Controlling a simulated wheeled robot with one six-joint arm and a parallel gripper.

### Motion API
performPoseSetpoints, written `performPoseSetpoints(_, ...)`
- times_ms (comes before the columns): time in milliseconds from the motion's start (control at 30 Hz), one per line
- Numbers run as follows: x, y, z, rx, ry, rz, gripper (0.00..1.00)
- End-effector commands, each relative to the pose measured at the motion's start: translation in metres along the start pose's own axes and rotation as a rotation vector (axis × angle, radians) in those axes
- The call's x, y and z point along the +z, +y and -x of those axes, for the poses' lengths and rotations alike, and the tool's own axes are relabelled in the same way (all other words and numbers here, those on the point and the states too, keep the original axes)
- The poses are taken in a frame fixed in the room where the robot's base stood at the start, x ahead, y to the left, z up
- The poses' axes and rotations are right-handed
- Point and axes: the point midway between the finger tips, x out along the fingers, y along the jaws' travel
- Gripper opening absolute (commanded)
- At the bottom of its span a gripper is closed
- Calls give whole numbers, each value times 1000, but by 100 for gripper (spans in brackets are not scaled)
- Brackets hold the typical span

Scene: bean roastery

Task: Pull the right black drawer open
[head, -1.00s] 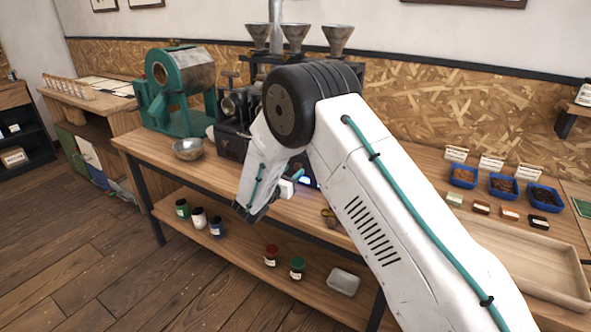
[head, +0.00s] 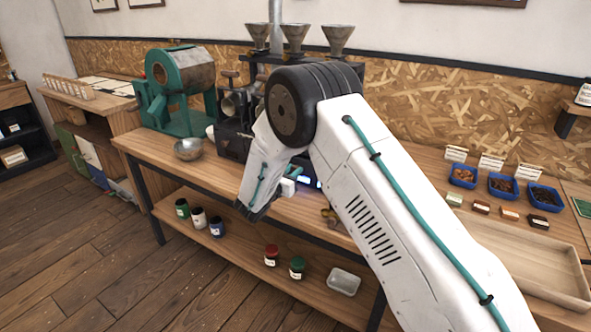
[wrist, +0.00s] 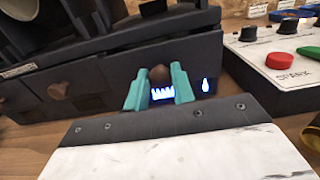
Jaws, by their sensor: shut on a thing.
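In the wrist view the right black drawer (wrist: 205,60) is a dark, flat front low on a black machine, with a round brown knob (wrist: 159,74). My gripper (wrist: 158,88) has its two teal fingers on either side of this knob and is shut on it. The fingers hide the knob's sides and part of the drawer front. I cannot tell how far the drawer stands out. The left black drawer (wrist: 28,92) has its own brown knob (wrist: 60,90), which is free. In the head view my arm hides most of the drawers.
A metal bowl (head: 188,149) and a green roaster (head: 178,85) stand left on the bench. Several jars are on the lower shelf (head: 250,238). Floor in front is clear.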

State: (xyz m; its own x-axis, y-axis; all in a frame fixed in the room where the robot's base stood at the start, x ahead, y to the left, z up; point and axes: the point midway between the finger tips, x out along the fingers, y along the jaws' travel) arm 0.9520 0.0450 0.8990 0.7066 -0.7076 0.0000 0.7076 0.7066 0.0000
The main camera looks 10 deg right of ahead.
Motion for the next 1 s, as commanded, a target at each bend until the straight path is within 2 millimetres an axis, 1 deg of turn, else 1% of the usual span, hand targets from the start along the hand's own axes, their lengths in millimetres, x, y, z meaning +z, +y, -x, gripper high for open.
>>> performPoseSetpoints(33, 0, 2, 16, 6, 1, 1, 0)
performPoseSetpoints(200, 0, 2, 65, 7, 1, 1, 0)
performPoseSetpoints(333, 0, 2, 92, 6, 0, 0, 0)
performPoseSetpoints(400, 1, 1, 101, 4, 0, -1, 0)
performPoseSetpoints(500, 1, 1, 106, 3, 0, -1, 0)
performPoseSetpoints(767, 1, 0, 106, 2, 0, -2, 0)
performPoseSetpoints(800, 1, 0, 106, 2, 0, -2, 30)
performPoseSetpoints(867, 1, 0, 106, 2, 0, -2, 46)
performPoseSetpoints(1000, 0, 0, 106, 1, 0, -1, 46)
